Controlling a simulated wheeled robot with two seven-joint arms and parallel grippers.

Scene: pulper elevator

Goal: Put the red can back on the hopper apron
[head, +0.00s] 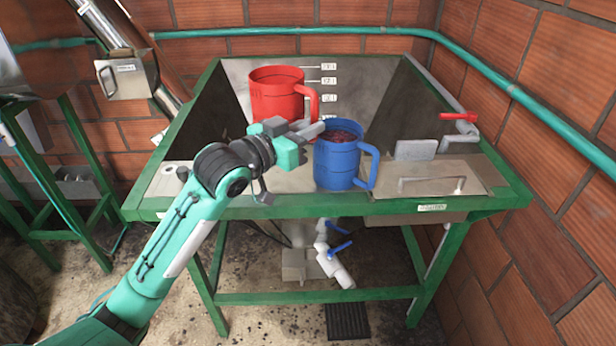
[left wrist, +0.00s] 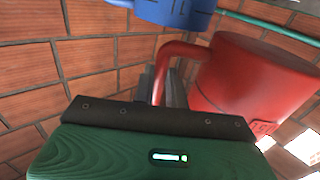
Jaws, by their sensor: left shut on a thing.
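The red can (head: 275,95) is a large mug-like can with a side handle, seen over the steel hopper (head: 375,80). My left gripper (head: 308,131) is shut on its handle. In the left wrist view the handle of the red can (left wrist: 255,75) runs down between the fingers, and the can's body is tilted in that picture. The gripper hides part of the can's lower side in the head view, so I cannot tell whether its base touches anything. The hopper's front apron (head: 225,183) is a flat steel ledge with a green edge. My right gripper is not in view.
A blue can (head: 335,163) with dark red contents stands on the apron, just right of my left gripper; it also shows in the left wrist view (left wrist: 175,10). A steel plate with a handle (head: 430,184) lies farther right. The red-handled tap (head: 460,117) is at the right rim.

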